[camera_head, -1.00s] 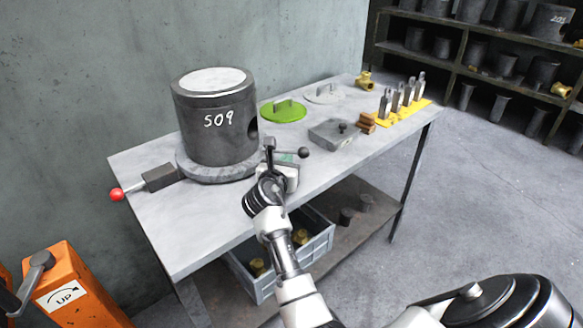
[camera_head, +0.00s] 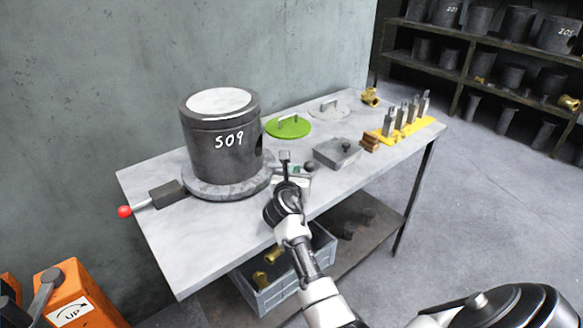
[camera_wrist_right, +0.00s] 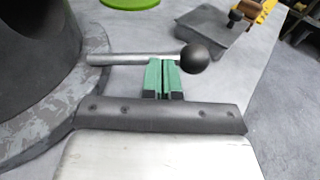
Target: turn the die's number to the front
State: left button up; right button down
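The die is a dark grey cylinder (camera_head: 215,158) with a pale top and the white number S09 on its side, slightly right of the middle of its visible face. It stands upright on a round grey plate (camera_head: 190,187). A metal bar (camera_wrist_right: 118,59) with a black ball end (camera_wrist_right: 195,58) extends beside the plate. My right gripper (camera_head: 284,162) is at this bar. In the wrist view its green fingers (camera_wrist_right: 163,73) are close together with a thin slit, tips at the bar, which runs across both rather than between them. Contact is unclear. My left gripper is out of view.
A red-knobbed handle (camera_head: 125,211) extends left of the plate. A green lid (camera_head: 287,128), a grey lidded block (camera_head: 336,153) and a yellow tool strip (camera_head: 412,128) stand farther right on the table (camera_head: 165,245). A crate (camera_head: 262,294) sits below. A wall is behind.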

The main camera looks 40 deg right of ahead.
jog(key=w+d+n+t+y+p, duration=0.1)
jog(key=w+d+r+n+y+p, duration=0.1)
jog(key=d+p, duration=0.1)
jog(key=shift+w+t, duration=0.15)
jog(key=shift+t, duration=0.25)
jog(key=shift+w+d+f+n+t+y+p, duration=0.2)
jog(key=shift+w+d+n+t+y+p, duration=0.15)
jog(key=shift+w+d+y, duration=0.2)
jog(key=shift+w+d+f+n+t+y+p, duration=0.2)
jog(key=shift+w+d+n+t+y+p, duration=0.05)
jog(key=shift+w+d+n+y+p, duration=0.25)
jog(key=shift+w+d+f+y, duration=0.1)
jog(key=shift+w+f+y, duration=0.05)
jog(key=shift+w+y, duration=0.1)
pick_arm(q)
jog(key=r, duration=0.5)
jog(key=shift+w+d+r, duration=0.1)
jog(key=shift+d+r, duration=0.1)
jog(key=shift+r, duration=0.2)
pick_arm(e)
jog(key=shift+s+f, duration=0.1)
